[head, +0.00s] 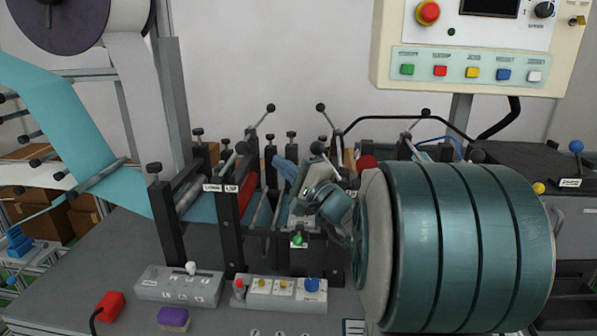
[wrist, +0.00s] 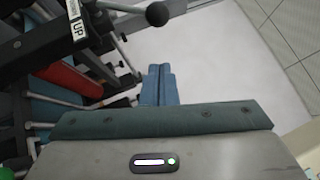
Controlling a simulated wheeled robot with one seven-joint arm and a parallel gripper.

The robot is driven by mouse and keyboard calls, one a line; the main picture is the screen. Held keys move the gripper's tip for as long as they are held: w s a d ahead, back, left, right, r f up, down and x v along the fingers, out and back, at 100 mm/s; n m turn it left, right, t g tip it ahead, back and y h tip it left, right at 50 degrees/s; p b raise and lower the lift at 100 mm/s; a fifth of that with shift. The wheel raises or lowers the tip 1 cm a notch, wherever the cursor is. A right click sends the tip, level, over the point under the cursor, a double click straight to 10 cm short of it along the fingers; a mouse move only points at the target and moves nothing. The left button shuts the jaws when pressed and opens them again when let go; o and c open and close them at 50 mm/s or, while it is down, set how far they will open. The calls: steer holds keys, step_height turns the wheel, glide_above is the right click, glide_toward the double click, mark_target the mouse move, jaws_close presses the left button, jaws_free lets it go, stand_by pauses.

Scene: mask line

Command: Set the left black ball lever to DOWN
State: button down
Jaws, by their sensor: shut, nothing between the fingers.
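The wrist view shows a black ball on a rod (wrist: 157,13) near the UP plate (wrist: 77,31); the lever stands raised. My gripper (head: 281,166) is right of the near ball in the head view, its blue fingers shut and empty. The fingers also show in the wrist view (wrist: 158,72), apart from the ball. My wrist hides part of the machine.
More black ball levers (head: 320,107) stand to the right, close to my arm. A red roller (head: 247,192) lies behind the black posts. Switch boxes (head: 180,286) sit on the front table. A button panel (head: 470,72) hangs at upper right.

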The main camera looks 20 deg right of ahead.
steer(key=w+a, duration=0.1)
steer(key=a+r+p, duration=0.1)
steer(key=w+a, duration=0.1)
steer(key=a, duration=0.1)
steer(key=shift+w+r, duration=0.3)
steer(key=shift+r, duration=0.1)
